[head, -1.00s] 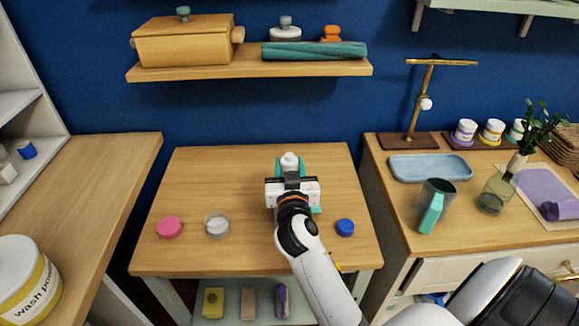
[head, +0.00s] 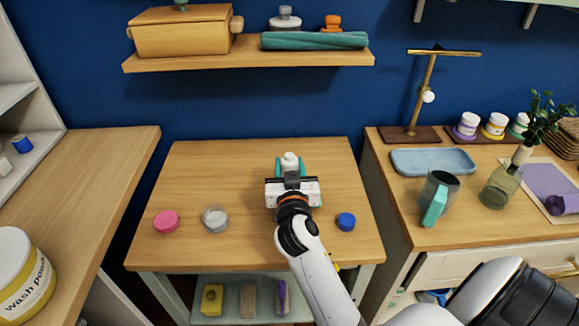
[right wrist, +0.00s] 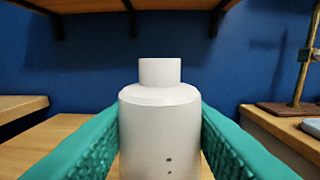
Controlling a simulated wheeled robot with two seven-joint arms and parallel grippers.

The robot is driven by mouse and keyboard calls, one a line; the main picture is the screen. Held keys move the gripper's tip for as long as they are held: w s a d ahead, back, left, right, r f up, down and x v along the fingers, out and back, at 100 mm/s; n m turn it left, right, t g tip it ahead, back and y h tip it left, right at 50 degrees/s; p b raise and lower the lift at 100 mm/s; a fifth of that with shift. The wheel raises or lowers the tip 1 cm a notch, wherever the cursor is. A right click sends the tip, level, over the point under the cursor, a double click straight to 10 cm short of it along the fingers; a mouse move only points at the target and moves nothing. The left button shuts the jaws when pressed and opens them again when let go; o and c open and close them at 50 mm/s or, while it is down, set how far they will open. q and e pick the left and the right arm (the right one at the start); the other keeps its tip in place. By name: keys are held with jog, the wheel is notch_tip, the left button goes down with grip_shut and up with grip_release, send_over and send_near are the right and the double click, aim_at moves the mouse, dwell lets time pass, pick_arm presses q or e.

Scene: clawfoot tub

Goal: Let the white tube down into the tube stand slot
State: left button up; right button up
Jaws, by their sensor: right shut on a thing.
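The white tube (right wrist: 160,128) stands upright between the teal fingers of my right gripper (right wrist: 160,140), which is shut on its sides. In the head view the tube's white top (head: 289,160) shows just beyond the right gripper (head: 290,168), over the middle table. The tube's lower end is out of the right wrist view and hidden by the gripper in the head view. I cannot make out the tube stand or its slot; the hand and arm cover that part of the table. My left gripper is not in view.
On the middle table (head: 230,165) are a pink lid (head: 166,221), a clear round jar (head: 215,219) and a blue lid (head: 345,221). A wall shelf (head: 250,61) hangs behind. The table's back left is clear. A counter (head: 400,205) with a blue tray (head: 432,161) stands right.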

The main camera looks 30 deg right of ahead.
jog(key=shift+f+b, duration=1.35)
jog(key=shift+f, duration=0.1)
jog(key=o, duration=0.8)
jog(key=shift+o, duration=1)
jog(key=shift+s+a, duration=0.1)
jog(key=shift+s, duration=0.05)
jog(key=shift+b+v, duration=0.35)
jog(key=shift+v, duration=1.5)
jog(key=shift+s+a, duration=0.15)
jog(key=shift+s, duration=0.05)
